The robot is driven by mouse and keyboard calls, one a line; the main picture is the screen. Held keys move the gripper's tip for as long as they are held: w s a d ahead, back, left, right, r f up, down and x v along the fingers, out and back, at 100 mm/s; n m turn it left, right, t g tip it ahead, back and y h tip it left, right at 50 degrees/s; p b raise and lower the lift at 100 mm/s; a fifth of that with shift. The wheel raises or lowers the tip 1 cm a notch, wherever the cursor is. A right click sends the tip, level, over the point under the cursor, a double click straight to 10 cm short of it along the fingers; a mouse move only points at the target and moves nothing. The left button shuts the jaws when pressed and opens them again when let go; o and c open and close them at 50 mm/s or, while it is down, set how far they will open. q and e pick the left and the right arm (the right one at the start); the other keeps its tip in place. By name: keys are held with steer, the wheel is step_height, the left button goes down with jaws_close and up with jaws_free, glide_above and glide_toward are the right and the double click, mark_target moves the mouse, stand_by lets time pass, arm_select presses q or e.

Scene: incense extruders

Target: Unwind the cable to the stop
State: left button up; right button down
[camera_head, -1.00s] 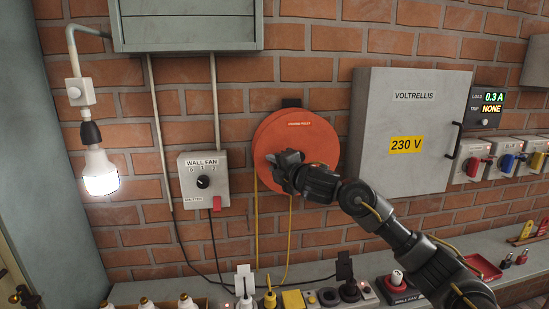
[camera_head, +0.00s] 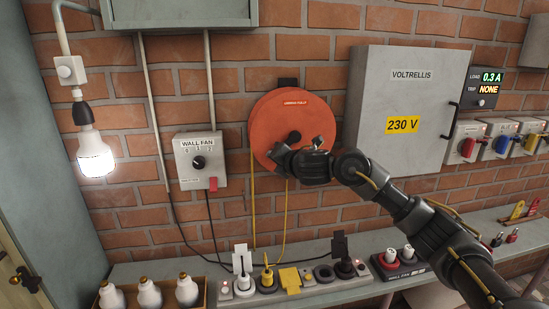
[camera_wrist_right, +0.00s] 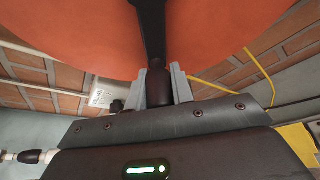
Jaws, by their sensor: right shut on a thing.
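The round orange cable reel (camera_head: 272,118) hangs on the brick wall, with a dark hub (camera_head: 294,137) at its middle. A yellow cable (camera_head: 253,205) hangs from it in two strands towards the bench. My right gripper (camera_head: 277,155) is at the lower part of the reel's face, below and left of the hub. In the right wrist view its two grey fingers (camera_wrist_right: 161,88) are shut on the reel's dark crank handle (camera_wrist_right: 159,90), and a dark crank arm (camera_wrist_right: 152,25) runs up from it across the orange face. My left gripper is not in view.
A wall fan switch box (camera_head: 199,160) is left of the reel, and a lit bulb (camera_head: 93,155) further left. A grey 230 V cabinet (camera_head: 402,160) is close on the right. A power strip (camera_head: 300,283) with plugs lies on the bench below.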

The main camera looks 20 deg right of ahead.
steer(key=shift+f, duration=0.15)
steer(key=c, duration=1.2)
jaws_free()
steer(key=p+v, duration=0.1)
steer(key=v, duration=1)
steer(key=shift+w, duration=0.1)
